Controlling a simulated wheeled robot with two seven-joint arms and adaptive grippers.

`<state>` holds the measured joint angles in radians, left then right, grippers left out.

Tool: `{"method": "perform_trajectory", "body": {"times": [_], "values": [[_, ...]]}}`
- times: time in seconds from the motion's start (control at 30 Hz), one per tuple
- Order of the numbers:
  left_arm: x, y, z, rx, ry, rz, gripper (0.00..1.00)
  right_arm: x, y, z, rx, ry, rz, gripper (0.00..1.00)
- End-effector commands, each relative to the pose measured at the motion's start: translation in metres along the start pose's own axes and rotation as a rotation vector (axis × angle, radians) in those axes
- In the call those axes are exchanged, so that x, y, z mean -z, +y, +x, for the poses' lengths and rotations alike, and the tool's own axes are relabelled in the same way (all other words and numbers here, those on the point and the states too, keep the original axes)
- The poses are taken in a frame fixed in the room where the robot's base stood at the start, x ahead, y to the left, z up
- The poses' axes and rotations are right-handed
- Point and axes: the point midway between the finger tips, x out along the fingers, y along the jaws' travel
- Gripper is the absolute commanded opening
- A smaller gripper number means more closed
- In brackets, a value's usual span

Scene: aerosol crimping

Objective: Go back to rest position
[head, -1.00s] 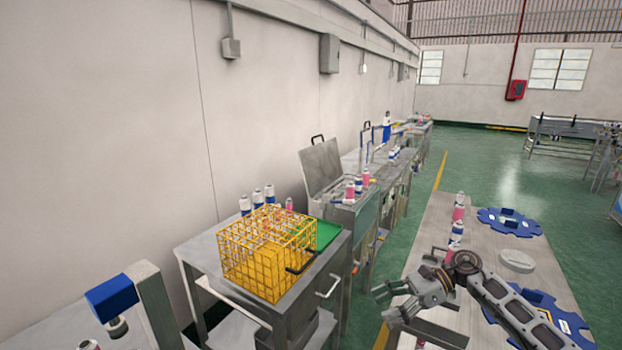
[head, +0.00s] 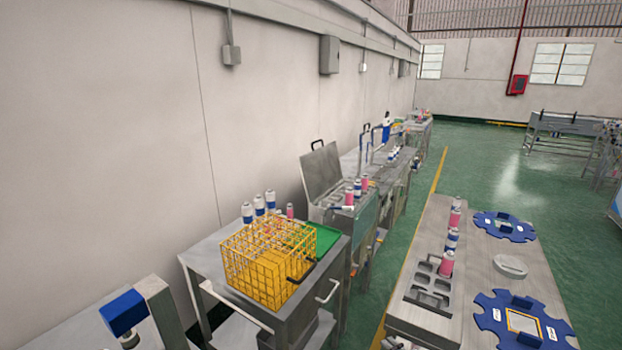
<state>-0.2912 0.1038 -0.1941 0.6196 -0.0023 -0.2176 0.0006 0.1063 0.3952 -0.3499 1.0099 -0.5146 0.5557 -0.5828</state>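Neither of my grippers can be made out in the head view. A small grey piece shows at the bottom edge by the right-hand table, too cut off to identify. The right-hand table (head: 482,262) holds a grey slotted tray (head: 430,287). A pink can (head: 447,264) stands upright at the tray's far end. Further pink and blue-white cans stand in a row behind it.
A yellow wire basket (head: 262,272) and a green tray (head: 326,238) sit on a steel cart at the left. Blue notched discs (head: 490,318) lie on the right-hand table. A blue-topped machine (head: 122,312) stands at lower left. Green floor (head: 470,165) lies open behind.

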Motion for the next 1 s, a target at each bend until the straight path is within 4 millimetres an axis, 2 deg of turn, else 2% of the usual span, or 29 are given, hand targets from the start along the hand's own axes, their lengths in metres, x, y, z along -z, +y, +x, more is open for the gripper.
{"method": "perform_trajectory", "body": {"times": [0.03,0.1,0.27,0.47,0.6,0.77,1.0], "values": [[0.000,0.001,-0.006,-0.002,-0.001,0.000,0.00,0.000,-0.020,-0.009,0.033,-0.047,0.075,0.64],[0.000,0.003,-0.010,-0.003,-0.001,0.000,0.00,-0.003,-0.049,-0.022,0.074,-0.111,0.173,0.64],[0.001,0.005,-0.018,-0.007,-0.002,-0.001,0.00,-0.003,-0.111,-0.055,0.162,-0.255,0.378,0.64],[0.001,0.009,-0.027,-0.011,-0.002,-0.002,0.00,0.009,-0.183,-0.104,0.265,-0.424,0.605,0.64],[0.001,0.011,-0.033,-0.013,-0.003,-0.003,0.00,0.025,-0.229,-0.141,0.333,-0.541,0.749,0.64],[0.002,0.013,-0.040,-0.016,-0.004,-0.003,0.00,0.048,-0.277,-0.187,0.407,-0.672,0.899,0.64],[0.002,0.017,-0.049,-0.020,-0.004,-0.004,0.00,0.095,-0.339,-0.259,0.515,-0.869,1.103,0.64]]}}
